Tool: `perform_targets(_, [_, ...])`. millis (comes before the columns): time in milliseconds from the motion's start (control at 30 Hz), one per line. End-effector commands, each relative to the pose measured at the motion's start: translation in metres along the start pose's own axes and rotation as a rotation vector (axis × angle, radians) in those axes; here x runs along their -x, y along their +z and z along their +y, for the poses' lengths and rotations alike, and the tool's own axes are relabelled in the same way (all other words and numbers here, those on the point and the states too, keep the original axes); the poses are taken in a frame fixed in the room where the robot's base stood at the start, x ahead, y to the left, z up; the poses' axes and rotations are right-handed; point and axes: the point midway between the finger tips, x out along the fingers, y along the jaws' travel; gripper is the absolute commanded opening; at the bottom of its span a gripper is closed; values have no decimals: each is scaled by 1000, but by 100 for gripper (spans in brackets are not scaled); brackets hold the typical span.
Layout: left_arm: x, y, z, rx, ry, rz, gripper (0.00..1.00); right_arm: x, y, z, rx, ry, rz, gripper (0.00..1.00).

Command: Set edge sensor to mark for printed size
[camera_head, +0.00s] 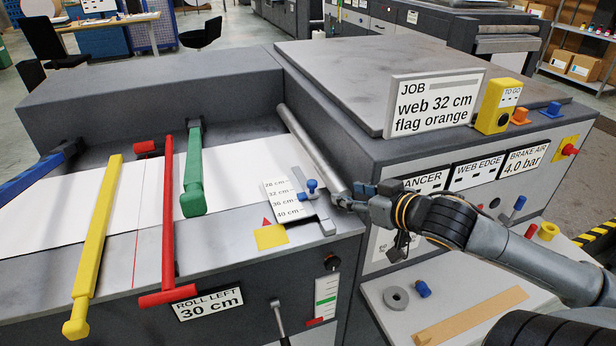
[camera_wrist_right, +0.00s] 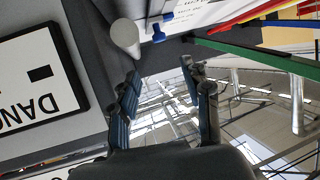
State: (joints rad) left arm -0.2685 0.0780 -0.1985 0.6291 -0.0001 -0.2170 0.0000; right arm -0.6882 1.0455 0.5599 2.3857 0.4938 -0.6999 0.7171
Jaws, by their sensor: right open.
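The edge sensor has a blue knob (camera_head: 311,186) on a grey slide beside a white scale plate (camera_head: 281,203) marked 28, 32, 36 and 40 cm. Its pointer lies near the middle marks; I cannot tell the exact one. The job sign (camera_head: 436,101) reads web 32 cm, flag orange. My right gripper (camera_head: 350,197) is open and empty, just right of the sensor beside the grey roller end (camera_head: 335,178), apart from the knob. The wrist view shows its two fingers (camera_wrist_right: 160,88) spread, with the blue knob (camera_wrist_right: 156,36) beyond them. My left gripper is not in view.
Yellow (camera_head: 97,240), red (camera_head: 167,220) and green (camera_head: 193,170) bars cross the white web on the left. A lower shelf (camera_head: 440,300) holds a grey ring, a blue part and a tan strip. The panel right of the gripper carries labels and pegs.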

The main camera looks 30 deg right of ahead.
Motion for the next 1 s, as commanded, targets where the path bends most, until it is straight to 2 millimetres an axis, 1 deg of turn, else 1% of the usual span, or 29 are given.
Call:
perform_targets(133, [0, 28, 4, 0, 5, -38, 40, -9, -1, 0, 1, -3, 3, 48])
perform_targets(200, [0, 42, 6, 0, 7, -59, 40, -17, -1, 0, 1, -2, 3, 48])
perform_targets(300, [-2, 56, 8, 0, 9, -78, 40, -30, -1, 0, 6, 0, 3, 48])
perform_targets(333, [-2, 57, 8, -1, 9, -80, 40, -33, -1, 0, 3, -1, 4, 48])
perform_targets(400, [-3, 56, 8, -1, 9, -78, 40, -41, -1, 0, 0, -2, 5, 48])
perform_targets(467, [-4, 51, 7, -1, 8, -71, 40, -48, -2, 0, 2, -1, 5, 48])
perform_targets(600, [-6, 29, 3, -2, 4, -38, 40, -61, -2, 1, -1, 1, 5, 48])
perform_targets(700, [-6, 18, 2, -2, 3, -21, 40, -70, -2, 1, -2, 1, 4, 48])
perform_targets(833, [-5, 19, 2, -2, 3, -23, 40, -82, -2, 1, 0, 1, 4, 48])
perform_targets(1000, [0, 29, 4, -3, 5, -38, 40, -100, -2, 1, -4, 2, 3, 48])
